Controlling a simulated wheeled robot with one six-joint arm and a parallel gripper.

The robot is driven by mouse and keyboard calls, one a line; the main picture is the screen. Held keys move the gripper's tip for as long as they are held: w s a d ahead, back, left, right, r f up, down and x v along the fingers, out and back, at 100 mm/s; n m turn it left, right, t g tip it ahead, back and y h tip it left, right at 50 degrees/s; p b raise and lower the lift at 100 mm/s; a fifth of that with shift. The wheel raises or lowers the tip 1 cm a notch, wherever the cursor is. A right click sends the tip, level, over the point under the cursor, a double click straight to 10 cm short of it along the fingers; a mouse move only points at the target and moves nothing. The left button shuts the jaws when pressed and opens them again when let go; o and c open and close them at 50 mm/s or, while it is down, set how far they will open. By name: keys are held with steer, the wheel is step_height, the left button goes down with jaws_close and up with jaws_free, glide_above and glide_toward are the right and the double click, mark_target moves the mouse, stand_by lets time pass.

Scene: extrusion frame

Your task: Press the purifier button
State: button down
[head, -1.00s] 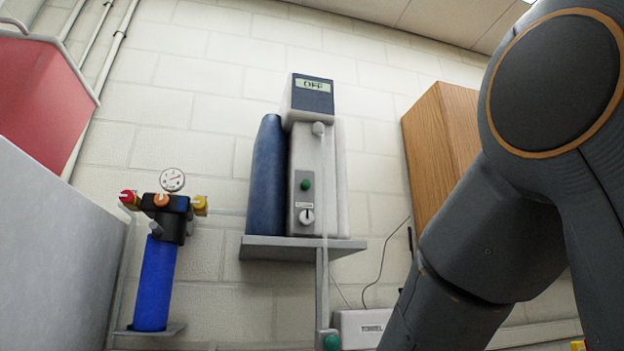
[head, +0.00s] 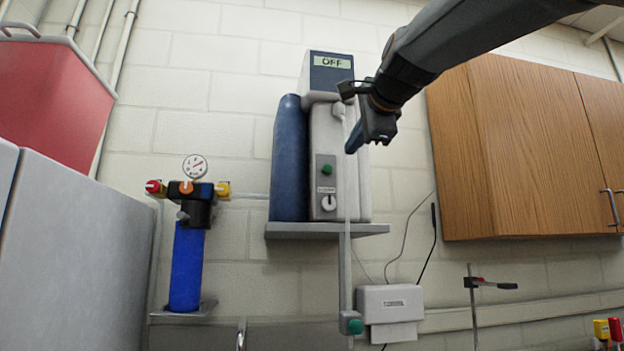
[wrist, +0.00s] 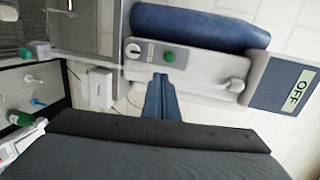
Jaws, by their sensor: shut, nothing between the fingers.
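The purifier (head: 325,150) stands on a grey wall shelf, a pale unit with a blue cylinder at its left. Its display (head: 331,61) reads OFF. A round green button (head: 327,169) sits on its grey front panel above a white knob (head: 328,203). My gripper (head: 352,148) is shut and empty, in front of the purifier and right of and a little above the green button in the head view. In the wrist view the purifier lies sideways; the blue fingers of my gripper (wrist: 160,78) point toward the panel, with the green button (wrist: 169,57) just beyond their tips. Contact cannot be told.
A blue filter (head: 187,265) with a gauge and coloured valves is at the left. A wooden cabinet (head: 520,150) hangs at the right. A white box (head: 390,303) is on the wall below the shelf. A second green knob (head: 355,327) ends the hanging tube.

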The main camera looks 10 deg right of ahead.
steer(key=shift+w+f, duration=0.1)
steer(key=p, duration=0.5)
glide_toward(327, 169)
steer(key=w+f, duration=0.2)
steer(key=w, duration=0.2)
steer(key=shift+w+d+f, duration=0.1)
steer(key=shift+w, duration=0.45)
steer(key=shift+w+d+f, duration=0.1)
steer(key=shift+w, duration=0.4)
steer(key=shift+p, duration=0.3)
